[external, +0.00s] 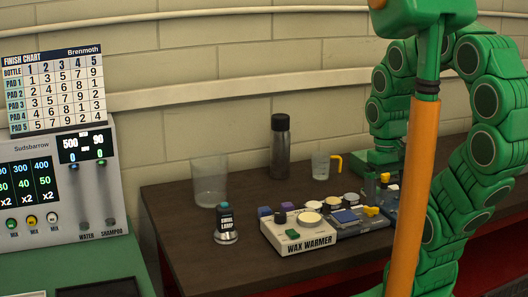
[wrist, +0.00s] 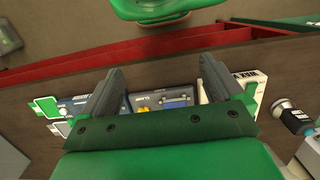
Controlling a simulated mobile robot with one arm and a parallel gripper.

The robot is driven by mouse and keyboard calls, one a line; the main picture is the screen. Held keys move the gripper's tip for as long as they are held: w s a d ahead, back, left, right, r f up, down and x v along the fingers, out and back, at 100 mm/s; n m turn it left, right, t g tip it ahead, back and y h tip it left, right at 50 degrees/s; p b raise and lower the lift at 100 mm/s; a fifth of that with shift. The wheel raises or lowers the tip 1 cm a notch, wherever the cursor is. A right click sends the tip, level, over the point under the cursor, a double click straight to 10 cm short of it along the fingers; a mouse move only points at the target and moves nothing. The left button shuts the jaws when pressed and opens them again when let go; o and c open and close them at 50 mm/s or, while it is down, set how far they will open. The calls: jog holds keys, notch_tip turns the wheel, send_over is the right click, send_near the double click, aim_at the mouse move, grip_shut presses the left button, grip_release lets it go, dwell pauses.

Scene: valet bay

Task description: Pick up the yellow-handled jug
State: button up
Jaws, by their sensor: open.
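The jug is small and clear, with a yellow handle (external: 336,163) on its right side. Its glass body (external: 320,168) stands upright toward the back of the dark bench in the external view. I cannot make it out in the wrist view. My gripper (wrist: 160,78) is open in the wrist view, its two grey fingers spread apart with nothing between them. It points down over the bench equipment near a red edge. In the external view my green arm and an orange post cover the right side, so the gripper's exact distance from the jug is unclear.
A dark bottle (external: 280,148) and a large clear beaker (external: 210,182) stand left of the jug. The white wax warmer (external: 309,243), small pots and a blue-topped device (external: 347,217) lie in front. A small lamp (external: 226,226) stands at front left.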

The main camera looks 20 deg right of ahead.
jog(key=w+d+t, duration=0.4)
jog(key=w+d, duration=0.3)
jog(key=w, duration=0.8)
jog(key=w+d+r+t+h, duration=0.1)
jog(key=w+d+t, duration=0.45)
jog(key=w, duration=0.95)
jog(key=w+d+t, duration=0.4)
jog(key=w+d, duration=0.3)
jog(key=w, duration=0.8)
jog(key=n+g+y, duration=0.1)
jog(key=n+y, duration=0.7)
jog(key=y, duration=0.2)
send_near(322, 156)
jog(key=a, duration=0.3)
jog(key=shift+x, duration=3.55)
jog(key=shift+a, duration=0.1)
jog(key=shift+s+g, duration=0.1)
jog(key=shift+g, duration=0.15)
jog(key=c, duration=1.1)
